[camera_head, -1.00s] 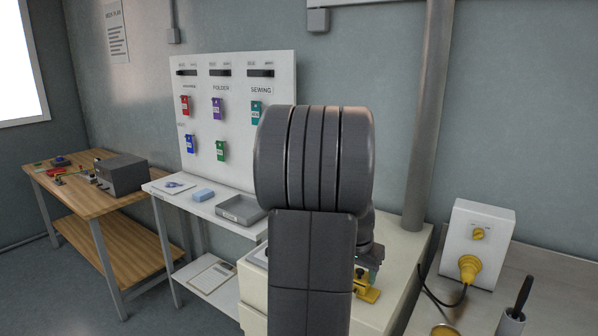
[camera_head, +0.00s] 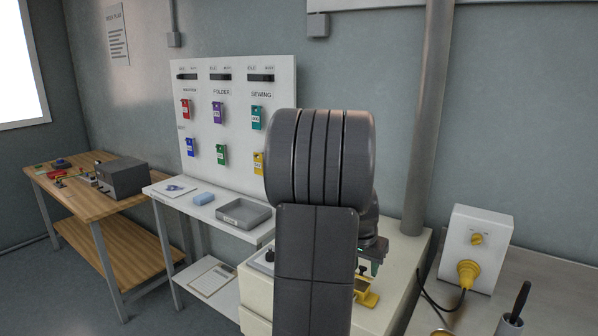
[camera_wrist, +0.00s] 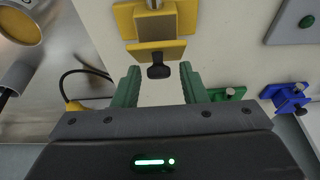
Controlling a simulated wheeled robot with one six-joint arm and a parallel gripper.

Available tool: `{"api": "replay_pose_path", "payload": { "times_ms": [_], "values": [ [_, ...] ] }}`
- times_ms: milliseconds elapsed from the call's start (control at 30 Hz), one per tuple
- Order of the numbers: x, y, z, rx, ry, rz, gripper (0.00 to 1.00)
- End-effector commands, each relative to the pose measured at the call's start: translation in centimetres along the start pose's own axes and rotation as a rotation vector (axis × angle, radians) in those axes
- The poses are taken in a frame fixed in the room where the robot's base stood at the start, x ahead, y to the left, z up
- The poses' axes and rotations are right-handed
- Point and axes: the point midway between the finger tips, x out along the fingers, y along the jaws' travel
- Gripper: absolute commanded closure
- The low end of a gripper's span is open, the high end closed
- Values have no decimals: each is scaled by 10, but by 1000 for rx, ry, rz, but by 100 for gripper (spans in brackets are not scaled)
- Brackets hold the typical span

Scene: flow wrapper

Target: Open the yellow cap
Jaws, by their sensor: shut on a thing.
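The yellow cap (camera_wrist: 155,50) shows at the top middle of the wrist view as a flat yellow plate with a black knob (camera_wrist: 159,71) at its near side.
Green (camera_wrist: 225,94) and blue (camera_wrist: 290,97) clamps stand to the right in the wrist view. A white box with a yellow plug (camera_head: 468,272) and cable stands on the right bench. A grey tray (camera_head: 244,212) is on the white shelf, left of my arm.

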Motion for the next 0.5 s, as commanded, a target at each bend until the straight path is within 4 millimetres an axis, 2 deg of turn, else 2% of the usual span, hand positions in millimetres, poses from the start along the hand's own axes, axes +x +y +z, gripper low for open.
{"api": "replay_pose_path", "payload": {
  "times_ms": [500],
  "values": [
    [4, 0, -17, 0, -3, 1, 78]
  ]
}}
